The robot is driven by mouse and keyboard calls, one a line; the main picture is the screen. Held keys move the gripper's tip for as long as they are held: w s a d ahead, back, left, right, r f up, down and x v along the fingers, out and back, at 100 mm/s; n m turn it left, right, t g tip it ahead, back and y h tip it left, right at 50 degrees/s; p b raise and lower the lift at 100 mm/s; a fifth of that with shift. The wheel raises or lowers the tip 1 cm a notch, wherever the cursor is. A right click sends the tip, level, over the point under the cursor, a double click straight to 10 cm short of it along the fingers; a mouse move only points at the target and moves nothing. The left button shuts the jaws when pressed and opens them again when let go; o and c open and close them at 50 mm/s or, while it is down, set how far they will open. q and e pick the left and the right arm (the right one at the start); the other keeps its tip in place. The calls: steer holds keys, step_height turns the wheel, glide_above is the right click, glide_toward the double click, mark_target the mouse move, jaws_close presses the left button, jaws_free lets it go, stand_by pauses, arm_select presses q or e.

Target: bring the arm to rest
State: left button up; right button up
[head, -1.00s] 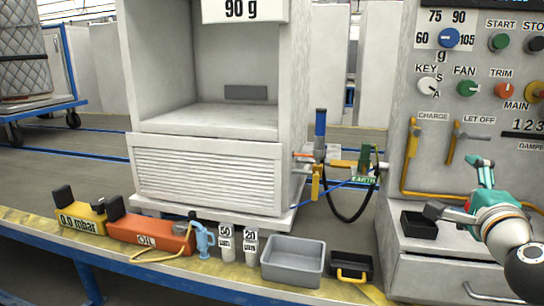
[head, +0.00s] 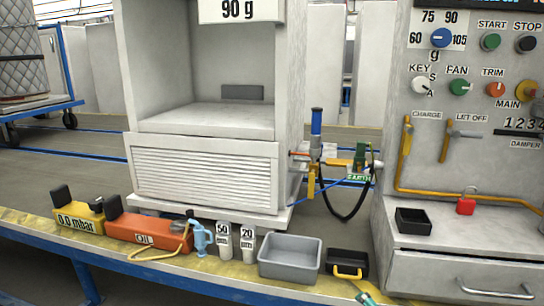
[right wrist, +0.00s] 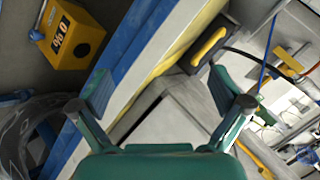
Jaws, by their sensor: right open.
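My right gripper (right wrist: 160,92) is open and empty in the right wrist view, its two teal fingers spread apart. In the head view only a small teal and yellowish part of my right arm (head: 366,297) shows at the bottom edge, below the black tray with a yellow handle (head: 348,264). That tray also shows in the right wrist view (right wrist: 208,48), beyond the fingers. My left gripper is in neither view.
A grey bin (head: 290,258), two labelled weights (head: 224,242), an orange oil unit (head: 150,232) and a yellow gauge box (head: 78,219) line the bench's front edge. The control panel (head: 480,130) stands right, with a red padlock (head: 466,205) and black tray (head: 412,222) before it.

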steer(key=s+a+f+n+g+y, duration=0.1)
steer(key=s+a+f+n+g, duration=0.15)
steer(key=s+f, duration=0.4)
steer(key=s+a+f+n+g+y, duration=0.15)
steer(key=s+a+f, duration=0.25)
steer(key=f, duration=0.6)
steer(key=s+a+f+n+g+y, duration=0.1)
steer(key=s+a+f+n+g, duration=0.15)
steer(key=s+f, duration=0.4)
steer(key=s+a+f+n+g, duration=0.2)
steer(key=s+a+f+g, duration=0.1)
steer(key=s, duration=0.7)
step_height(320, 180, up, 34)
steer(key=p, duration=3.3)
steer(key=shift+f+n+p, duration=0.2)
steer(key=shift+n+p, duration=0.15)
